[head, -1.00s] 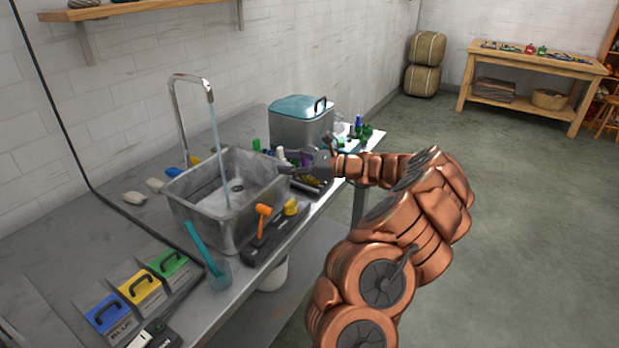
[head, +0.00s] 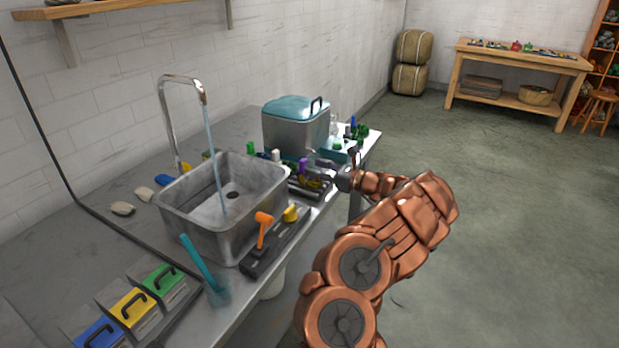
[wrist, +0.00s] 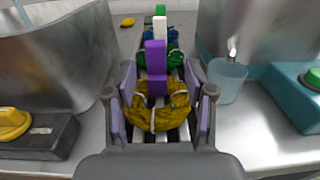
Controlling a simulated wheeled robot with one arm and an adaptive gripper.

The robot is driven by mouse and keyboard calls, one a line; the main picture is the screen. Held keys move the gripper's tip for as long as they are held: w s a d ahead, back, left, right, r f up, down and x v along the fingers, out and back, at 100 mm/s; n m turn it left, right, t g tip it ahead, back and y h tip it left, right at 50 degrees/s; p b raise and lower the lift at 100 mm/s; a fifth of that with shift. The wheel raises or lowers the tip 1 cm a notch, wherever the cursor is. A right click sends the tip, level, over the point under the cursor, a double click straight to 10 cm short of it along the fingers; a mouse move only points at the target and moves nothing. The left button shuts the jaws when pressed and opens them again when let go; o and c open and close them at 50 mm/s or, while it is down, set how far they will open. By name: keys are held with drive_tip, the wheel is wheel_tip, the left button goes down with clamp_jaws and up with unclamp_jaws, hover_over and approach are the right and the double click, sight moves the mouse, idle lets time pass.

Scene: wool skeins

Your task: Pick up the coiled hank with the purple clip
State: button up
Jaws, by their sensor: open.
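The coiled hank (wrist: 170,108) is mustard yellow with a tall purple clip (wrist: 156,58) standing on it, and it lies on a dark slatted rack in the wrist view. The purple clip also shows in the head view (head: 302,166). My gripper (wrist: 160,82) is open, with one finger on each side of the yellow hank. I cannot tell whether the fingers touch it. Behind it in the row are a green hank (wrist: 174,60) with a white clip (wrist: 161,28) and a blue hank with a green clip (wrist: 160,10).
A steel sink (head: 178,195) with running water stands to the left. A lidded steel tank (head: 295,130) stands behind the rack. A clear cup (wrist: 227,82) and a teal device (wrist: 290,92) are on the right. A dark base with a yellow knob (wrist: 12,122) is on the left.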

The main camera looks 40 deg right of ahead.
sight(305, 166)
drive_tip(key=shift+a+x, duration=0.1)
drive_tip(key=shift+x, duration=1)
drive_tip(key=shift+a+x, duration=0.15)
drive_tip(key=shift+x, duration=0.95)
drive_tip(key=shift+s, duration=0.1)
clamp_jaws()
